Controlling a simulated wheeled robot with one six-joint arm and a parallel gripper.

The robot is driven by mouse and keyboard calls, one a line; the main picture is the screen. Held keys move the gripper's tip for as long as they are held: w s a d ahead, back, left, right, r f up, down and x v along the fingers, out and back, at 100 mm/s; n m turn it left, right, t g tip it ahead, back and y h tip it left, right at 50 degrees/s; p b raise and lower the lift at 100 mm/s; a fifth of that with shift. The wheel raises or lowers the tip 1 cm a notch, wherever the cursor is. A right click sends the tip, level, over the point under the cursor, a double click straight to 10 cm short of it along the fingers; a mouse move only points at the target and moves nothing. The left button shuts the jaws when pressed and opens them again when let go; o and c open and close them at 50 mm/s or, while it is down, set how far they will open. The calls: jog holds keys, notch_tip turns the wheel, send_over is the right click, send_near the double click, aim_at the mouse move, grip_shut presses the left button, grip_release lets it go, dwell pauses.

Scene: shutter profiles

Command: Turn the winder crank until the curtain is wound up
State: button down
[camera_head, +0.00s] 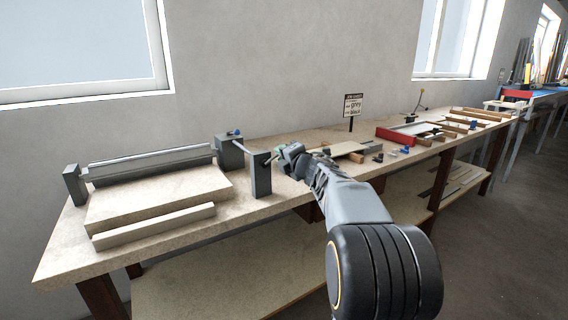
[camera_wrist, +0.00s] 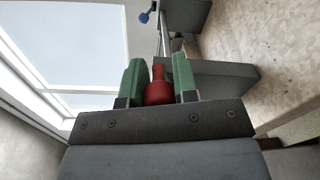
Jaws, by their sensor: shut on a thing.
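The winder stands on the left part of the bench, with a grey roller (camera_head: 150,162) between dark grey posts. The beige curtain (camera_head: 160,195) spreads forward from the roller over the bench, with a pale bar (camera_head: 155,226) along its front edge. A shaft runs right from the middle post to another dark grey post (camera_head: 260,176). My gripper (camera_head: 281,153) is just right of that post, at the crank end. In the wrist view, its green fingers (camera_wrist: 158,75) are shut around the red crank handle (camera_wrist: 158,90). The crank arm is mostly hidden by my gripper.
A blue knob (camera_head: 236,132) sits on top of the middle post. A small sign (camera_head: 353,105) stands at the back of the bench. A red box (camera_head: 396,135), boards and small parts lie to the right. A lower shelf (camera_head: 235,280) runs underneath.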

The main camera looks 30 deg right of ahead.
jog(key=shift+a+r+n+b, duration=0.2)
jog(key=shift+r+n+b, duration=0.05)
jog(key=shift+n, duration=0.45)
jog(key=shift+a+r+n+b, duration=0.2)
jog(key=shift+r+n+b, duration=0.05)
jog(key=shift+n, duration=0.45)
jog(key=shift+r, duration=0.1)
jog(key=c, duration=0.9)
grip_release()
jog(key=shift+s, duration=0.15)
jog(key=s+d, duration=0.1)
jog(key=s, duration=1.2)
jog(key=shift+s+r+p, duration=0.3)
jog(key=shift+r+p, duration=0.05)
jog(key=shift+p, duration=0.1)
